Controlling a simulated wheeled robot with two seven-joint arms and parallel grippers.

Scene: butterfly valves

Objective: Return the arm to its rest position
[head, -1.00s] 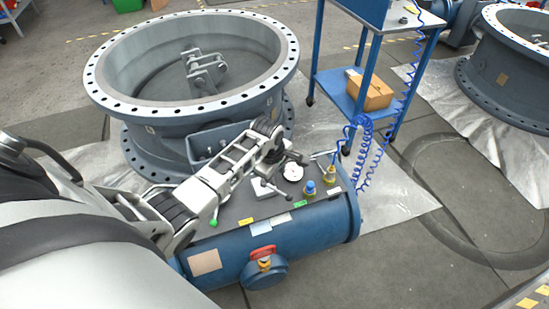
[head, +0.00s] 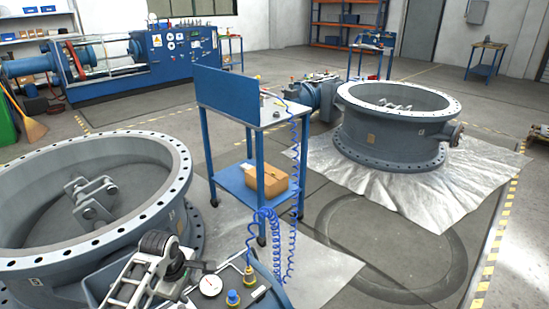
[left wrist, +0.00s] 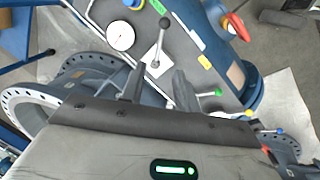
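My left gripper (head: 190,272) is low in the head view, its dark fingers above the blue actuator's top panel, beside a white dial gauge (head: 209,285). In the left wrist view the two fingers of this gripper (left wrist: 158,82) stand apart with nothing held between them. Beyond the fingertips is a lever with a dark ball knob (left wrist: 164,21) on a small pale plate. The gauge (left wrist: 120,37) is left of that lever. I cannot tell how far the fingertips are from the panel. My right gripper is out of view.
A large flanged valve ring (head: 160,150) stands at left, close to my left arm. A blue cart (head: 228,182) with a cardboard box (head: 264,184) and coiled blue hose (head: 268,222) stands behind the panel. A second valve (head: 395,135) is farther right. Floor at right is open.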

